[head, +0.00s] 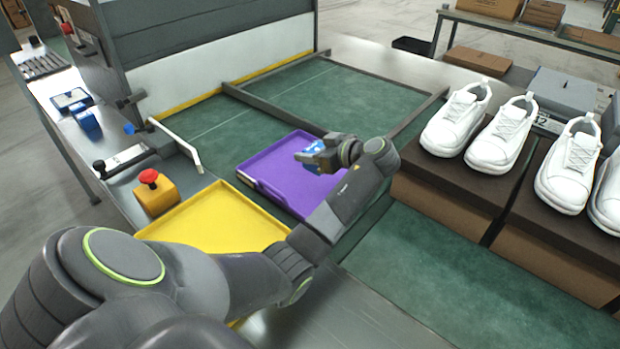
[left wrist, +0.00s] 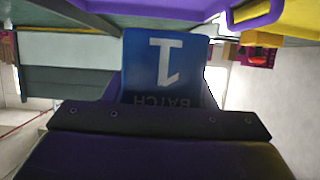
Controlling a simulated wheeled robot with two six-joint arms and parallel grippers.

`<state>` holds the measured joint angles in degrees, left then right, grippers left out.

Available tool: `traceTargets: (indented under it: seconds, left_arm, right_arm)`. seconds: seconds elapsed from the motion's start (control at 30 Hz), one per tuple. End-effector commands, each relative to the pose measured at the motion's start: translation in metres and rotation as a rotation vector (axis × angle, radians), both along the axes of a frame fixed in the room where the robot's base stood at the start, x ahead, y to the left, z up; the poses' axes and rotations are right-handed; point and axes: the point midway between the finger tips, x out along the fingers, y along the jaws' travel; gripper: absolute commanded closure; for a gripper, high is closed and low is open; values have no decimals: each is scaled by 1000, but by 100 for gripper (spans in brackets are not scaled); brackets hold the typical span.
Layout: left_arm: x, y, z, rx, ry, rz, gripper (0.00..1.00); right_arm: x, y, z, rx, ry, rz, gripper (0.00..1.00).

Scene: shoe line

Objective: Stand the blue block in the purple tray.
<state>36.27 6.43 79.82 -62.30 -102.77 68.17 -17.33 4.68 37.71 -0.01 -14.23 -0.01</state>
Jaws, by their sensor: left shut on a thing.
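The blue block (head: 313,148) is held by my left gripper (head: 318,158), which is shut on it. In the left wrist view the block (left wrist: 165,68) shows a white "1" and "BATCH", upside down in the picture. The purple tray (head: 274,168) lies on the green mat, and the block shows over its right part in the head view. The tray also shows along the top of the left wrist view (left wrist: 190,10). I cannot tell whether the block touches the tray floor. My right gripper is not in view.
A yellow tray (head: 218,222) is next to the purple tray, on its near side. A red-topped yellow button box (head: 155,193) stands at left. White shoes (head: 460,118) stand on brown boxes (head: 440,190) at right. Green mat (head: 340,100) behind the purple tray is clear.

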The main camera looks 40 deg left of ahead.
Motion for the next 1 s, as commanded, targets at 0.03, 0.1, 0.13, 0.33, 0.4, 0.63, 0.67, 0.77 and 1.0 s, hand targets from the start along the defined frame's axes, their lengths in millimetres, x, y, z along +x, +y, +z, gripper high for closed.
traceTargets:
  seconds: [0.03,0.1,0.13,0.33,0.4,0.63,0.67,0.77,1.0]
  left_arm:
    - [-1,0,-12,-2,7,0,75]
    - [-1,0,-25,-1,7,-1,75]
    - [-1,0,-30,-2,6,-1,75]
    - [0,0,-51,-1,4,-3,75]
    - [-1,-1,-60,-2,5,-4,75]
    - [0,-1,-85,-2,3,-4,75]
    - [0,-1,-86,-2,2,-4,75]
    - [0,-1,-85,-2,0,-4,75]
    - [0,-1,-88,-2,1,-5,44]
  right_arm:
    - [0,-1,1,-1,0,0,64]
    - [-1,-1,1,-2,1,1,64]
    - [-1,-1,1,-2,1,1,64]
    - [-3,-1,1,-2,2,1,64]
    - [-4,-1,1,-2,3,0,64]
    - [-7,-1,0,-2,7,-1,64]
    - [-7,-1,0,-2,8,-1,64]
    - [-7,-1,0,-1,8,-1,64]
    - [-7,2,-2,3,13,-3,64]
